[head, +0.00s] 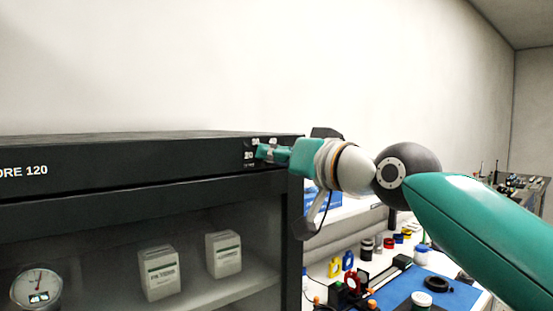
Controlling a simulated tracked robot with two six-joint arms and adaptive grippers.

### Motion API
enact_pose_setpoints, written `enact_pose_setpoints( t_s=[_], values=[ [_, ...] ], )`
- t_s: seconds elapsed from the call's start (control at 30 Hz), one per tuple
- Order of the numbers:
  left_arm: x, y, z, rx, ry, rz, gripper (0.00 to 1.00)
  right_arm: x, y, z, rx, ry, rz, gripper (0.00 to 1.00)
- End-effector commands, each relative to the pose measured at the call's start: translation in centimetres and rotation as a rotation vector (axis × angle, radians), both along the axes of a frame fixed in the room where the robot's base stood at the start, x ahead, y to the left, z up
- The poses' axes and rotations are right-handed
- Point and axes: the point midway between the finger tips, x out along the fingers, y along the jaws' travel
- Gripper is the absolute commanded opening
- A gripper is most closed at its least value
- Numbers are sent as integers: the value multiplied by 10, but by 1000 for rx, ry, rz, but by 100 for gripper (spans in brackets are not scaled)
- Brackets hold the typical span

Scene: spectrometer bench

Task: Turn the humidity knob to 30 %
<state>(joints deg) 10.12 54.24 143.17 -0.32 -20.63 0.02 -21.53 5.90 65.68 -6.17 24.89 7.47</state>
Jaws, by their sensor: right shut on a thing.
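The humidity knob is on the right end of the black cabinet's top front panel (150,181). My right gripper (264,153) reaches in from the right and is shut there, on what I take to be the knob. The fingers hide the knob itself, so its pointer cannot be read. Small white scale marks (249,155) show around the fingertips, too small to read surely. My left gripper is not in view.
Behind the cabinet's front, a round dial gauge (36,288) and two white boxes (158,272) (223,254) stand inside. To the right, a bench holds a blue mat (400,289), small coloured items and a black ring (436,284). A pale wall rises behind.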

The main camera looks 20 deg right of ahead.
Motion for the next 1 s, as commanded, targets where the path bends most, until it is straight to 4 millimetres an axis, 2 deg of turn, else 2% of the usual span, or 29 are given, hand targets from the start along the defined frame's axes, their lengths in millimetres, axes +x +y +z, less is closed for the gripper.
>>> enact_pose_setpoints(
  t_s=[0.03,0.3,0.7,0.73,0.8,0.9,1.0],
  values=[
    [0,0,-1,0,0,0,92,2,3,-8,-29,13,5,0],
    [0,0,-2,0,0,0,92,2,3,-8,-93,-11,5,0],
    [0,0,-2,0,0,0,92,2,2,-8,-99,-13,5,0],
    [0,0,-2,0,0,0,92,2,2,-8,-99,-13,5,25],
    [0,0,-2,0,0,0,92,2,2,-8,-98,-14,5,37],
    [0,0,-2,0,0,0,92,1,2,-6,-97,-17,3,49],
    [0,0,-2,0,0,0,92,1,1,-5,-96,-21,2,49]
  ],
)
